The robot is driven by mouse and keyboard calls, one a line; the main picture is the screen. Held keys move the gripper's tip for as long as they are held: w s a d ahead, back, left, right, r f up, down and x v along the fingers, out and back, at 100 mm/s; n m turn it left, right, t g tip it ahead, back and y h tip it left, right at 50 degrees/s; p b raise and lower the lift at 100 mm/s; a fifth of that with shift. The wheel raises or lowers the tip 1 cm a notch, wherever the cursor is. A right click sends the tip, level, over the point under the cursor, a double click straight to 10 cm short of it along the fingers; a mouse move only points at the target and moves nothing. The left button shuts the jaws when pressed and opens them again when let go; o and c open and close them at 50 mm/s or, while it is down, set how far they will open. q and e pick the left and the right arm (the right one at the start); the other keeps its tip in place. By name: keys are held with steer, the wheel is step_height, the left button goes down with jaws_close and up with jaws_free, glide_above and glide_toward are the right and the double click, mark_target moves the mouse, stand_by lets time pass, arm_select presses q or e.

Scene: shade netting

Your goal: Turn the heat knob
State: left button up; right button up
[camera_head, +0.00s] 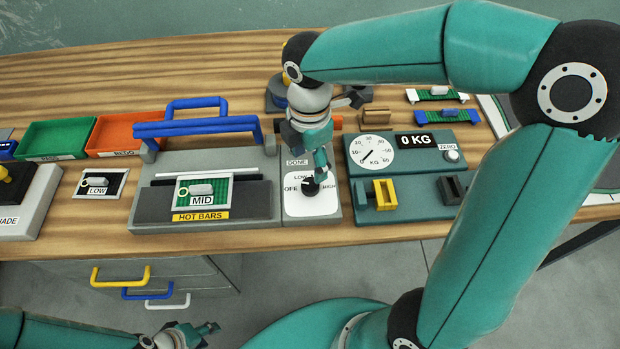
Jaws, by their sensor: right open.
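The heat knob (309,187) is a small dark knob on a white dial plate (312,208) marked OFF, LOW and HIGH. The plate is on a grey panel right of the hot bars sealer (205,190). My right gripper (321,172) points down at the knob, open, with its fingertips at or just above it. The fingers partly cover the knob, so I cannot tell whether they touch it or where it points. My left gripper (203,330) is low at the bottom left, in front of the bench and away from the panel. Its jaw state is unclear.
A teal scale (410,150) reading 0 KG stands right of the panel, with yellow and dark clamps before it. A netting sample marked MID (203,190) lies on the sealer under a blue handle (197,126). Green (55,138) and orange trays stand left.

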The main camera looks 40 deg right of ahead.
mark_target(310, 184)
step_height(310, 184, down, 8)
steer(key=shift+s+r, duration=0.1)
stand_by(0.4)
steer(key=c, duration=1)
steer(key=shift+d, duration=0.1)
steer(key=shift+c, duration=0.7)
